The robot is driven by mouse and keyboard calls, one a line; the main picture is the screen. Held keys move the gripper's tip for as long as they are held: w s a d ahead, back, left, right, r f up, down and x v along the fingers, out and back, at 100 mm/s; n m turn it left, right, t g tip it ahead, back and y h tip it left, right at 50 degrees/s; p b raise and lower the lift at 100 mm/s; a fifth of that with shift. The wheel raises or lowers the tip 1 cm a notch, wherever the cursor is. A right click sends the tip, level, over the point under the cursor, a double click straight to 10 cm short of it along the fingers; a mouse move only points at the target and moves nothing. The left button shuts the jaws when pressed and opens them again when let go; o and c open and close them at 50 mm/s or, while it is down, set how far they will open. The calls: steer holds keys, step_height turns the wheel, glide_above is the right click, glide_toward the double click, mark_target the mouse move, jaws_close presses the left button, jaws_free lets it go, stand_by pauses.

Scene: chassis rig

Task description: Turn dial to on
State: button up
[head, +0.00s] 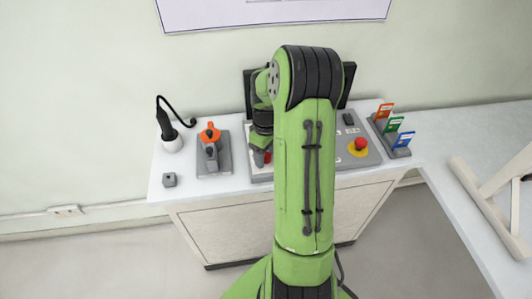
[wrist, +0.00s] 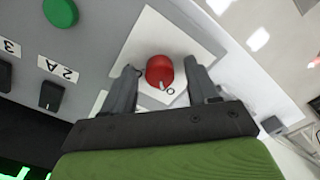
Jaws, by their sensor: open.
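The dial is a red round knob with a white mark (wrist: 160,72) on a white plate (wrist: 143,40) in the wrist view. A small ring-shaped mark lies on the plate beside the knob. My gripper (wrist: 163,80) is open, with one finger on each side of the red knob. I cannot tell whether the fingers touch it. In the head view my green arm hides much of the panel. A small red part (head: 262,157) shows by my gripper at the panel's left end.
Black dials labelled 2A (wrist: 50,95) and 3 (wrist: 5,75) and a green button (wrist: 60,12) are nearby on the grey panel (wrist: 100,50). A red emergency button (head: 360,146), orange-handled device (head: 210,133) and coloured cards (head: 393,124) stand on the white table (head: 185,185).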

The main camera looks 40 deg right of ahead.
steer(key=c, duration=1)
steer(key=shift+c, duration=0.2)
steer(key=m, duration=0.4)
steer(key=shift+m, duration=0.4)
steer(key=m, duration=0.9)
steer(key=shift+m, duration=1.9)
